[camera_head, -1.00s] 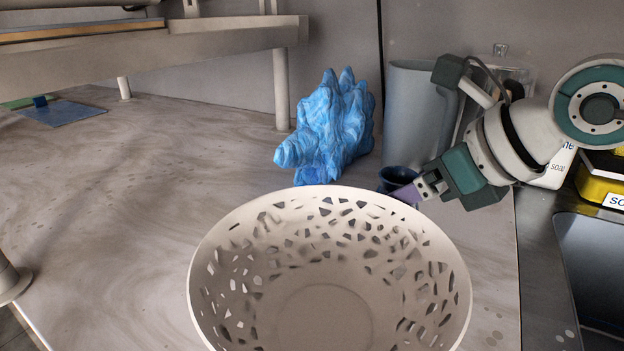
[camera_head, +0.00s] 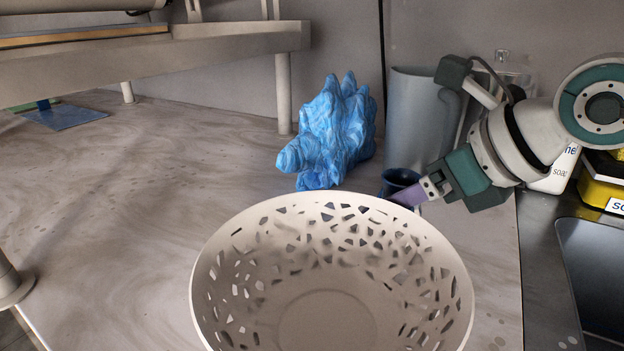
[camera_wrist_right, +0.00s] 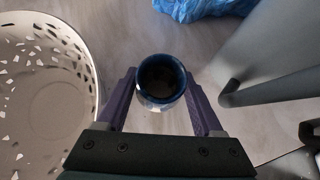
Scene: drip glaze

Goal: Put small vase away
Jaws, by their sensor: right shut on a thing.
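The small vase (camera_head: 402,177) is dark blue and round-mouthed, behind the right side of the pale bowl in the head view. In the right wrist view the vase (camera_wrist_right: 161,80) stands mouth towards the camera, with a dark inside and a paler patch on its near side. My right gripper (camera_wrist_right: 160,88) has its purple fingers on both sides of the vase and is shut on it. In the head view the gripper (camera_head: 408,194) comes in from the right and covers part of the vase. I cannot tell whether the vase is off the counter. My left gripper is not in view.
A pale perforated bowl (camera_head: 330,270) fills the front middle. A blue spiky sculpture (camera_head: 335,135) and a grey pitcher (camera_head: 415,115) stand behind. A raised shelf (camera_head: 150,57) is at upper left. The counter on the left is mostly clear; a sink (camera_head: 595,265) is at right.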

